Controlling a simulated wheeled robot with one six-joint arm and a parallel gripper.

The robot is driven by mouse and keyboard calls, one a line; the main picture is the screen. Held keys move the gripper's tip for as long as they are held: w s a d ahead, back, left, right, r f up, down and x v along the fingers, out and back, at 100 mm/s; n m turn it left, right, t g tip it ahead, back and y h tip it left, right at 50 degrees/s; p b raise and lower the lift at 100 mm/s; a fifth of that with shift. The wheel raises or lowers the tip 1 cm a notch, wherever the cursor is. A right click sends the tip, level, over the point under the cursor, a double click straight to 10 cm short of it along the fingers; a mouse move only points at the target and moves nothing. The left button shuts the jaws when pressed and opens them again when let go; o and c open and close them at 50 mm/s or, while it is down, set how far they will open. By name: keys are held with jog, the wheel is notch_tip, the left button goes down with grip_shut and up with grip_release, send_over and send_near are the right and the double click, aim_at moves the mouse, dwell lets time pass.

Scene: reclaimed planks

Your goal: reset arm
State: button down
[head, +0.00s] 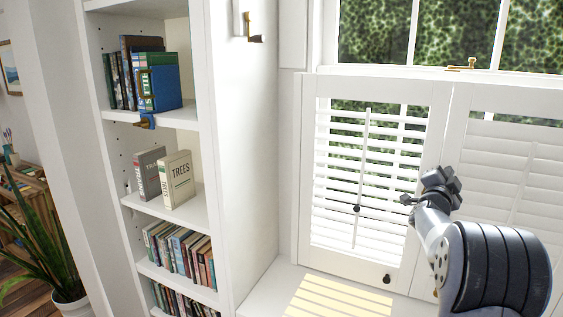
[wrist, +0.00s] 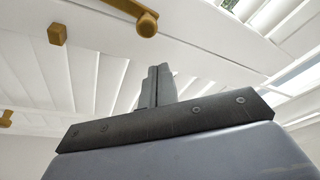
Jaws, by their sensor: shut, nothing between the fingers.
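My gripper (head: 407,199) is at the right of the head view, in front of the white window shutters (head: 368,150). Its fingers point left. In the wrist view my gripper (wrist: 157,72) has its two fingers together, with nothing between them. Behind it, the wrist view shows white slats and panels, seen at a tilt. I cannot tell from the head view whether the gripper touches the shutter.
A white bookshelf (head: 238,150) with several books stands to the left. A potted plant (head: 52,250) is at the far left. A white sill (head: 262,296) lies below the shutters. Dark shutter knobs (head: 387,279) show low on the panel. Brass hardware (wrist: 147,24) shows in the wrist view.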

jog(key=s+a+f+n+b, duration=0.1)
jog(key=s+a+n+b, duration=0.1)
jog(key=s+a+b, duration=0.35)
jog(key=r+p+x, duration=0.1)
jog(key=p+x, duration=0.4)
jog(key=x, duration=0.3)
jog(key=d+f+m+g+y+p, duration=0.1)
jog(key=d+f+m+g+p, duration=0.1)
jog(key=f+m+p, duration=0.3)
jog(key=s+d+f+m+g+y+p, duration=0.1)
jog(key=f+m+p, duration=0.4)
jog(key=m, duration=0.7)
jog(key=shift+s+d+f+g, duration=0.35)
jog(key=shift+d+f+g, duration=0.05)
jog(key=shift+f, duration=0.5)
